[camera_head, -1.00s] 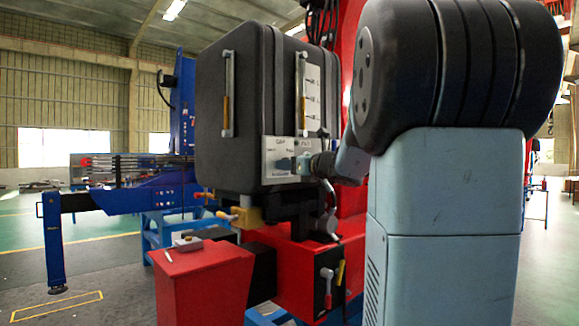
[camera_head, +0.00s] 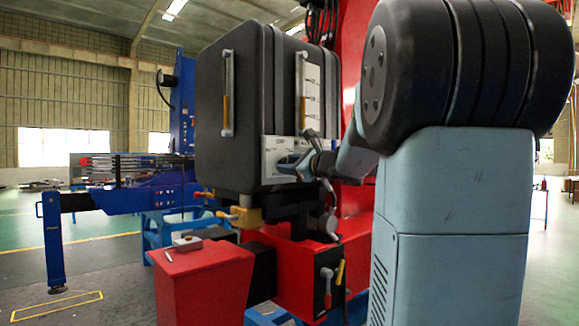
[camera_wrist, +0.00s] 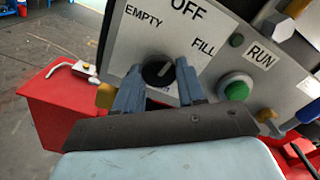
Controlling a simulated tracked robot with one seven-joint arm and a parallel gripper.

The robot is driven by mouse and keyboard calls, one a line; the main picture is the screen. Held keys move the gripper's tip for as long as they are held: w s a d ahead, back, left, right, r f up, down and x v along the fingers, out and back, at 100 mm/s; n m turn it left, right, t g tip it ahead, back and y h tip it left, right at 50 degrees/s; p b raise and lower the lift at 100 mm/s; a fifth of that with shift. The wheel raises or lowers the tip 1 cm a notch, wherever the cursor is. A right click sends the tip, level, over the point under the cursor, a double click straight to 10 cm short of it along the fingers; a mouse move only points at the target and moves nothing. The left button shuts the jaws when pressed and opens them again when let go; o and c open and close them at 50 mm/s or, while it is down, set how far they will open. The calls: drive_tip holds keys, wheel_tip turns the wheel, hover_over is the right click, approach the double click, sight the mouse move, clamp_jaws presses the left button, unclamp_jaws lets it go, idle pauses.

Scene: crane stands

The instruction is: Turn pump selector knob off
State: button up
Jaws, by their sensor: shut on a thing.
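The pump selector knob (camera_wrist: 157,74) is a round black knob with a white mark on its upper right side in the wrist view. It sits on a grey panel (camera_wrist: 130,48) with EMPTY, OFF and FILL printed around it. My gripper (camera_wrist: 160,68) has one finger on each side of the knob and is shut on it. The fingers hide part of the knob's sides and the panel below. In the head view the panel (camera_head: 272,145) is on the front of a dark tank, with my gripper (camera_head: 292,166) at it; the knob is hidden there.
A green button (camera_wrist: 235,88) and a RUN label are to the right of the knob. The dark tank (camera_head: 232,100) has vertical gauges. A red box (camera_head: 203,285) stands low in front. A yellow-handled valve (camera_head: 245,216) is below the tank.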

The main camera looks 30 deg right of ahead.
drive_tip(key=shift+n, duration=0.7)
drive_tip(key=o, duration=1.1)
drive_tip(key=shift+c, duration=0.2)
drive_tip(key=shift+s, duration=0.15)
drive_tip(key=v, duration=1.3)
drive_tip(key=shift+s, duration=0.25)
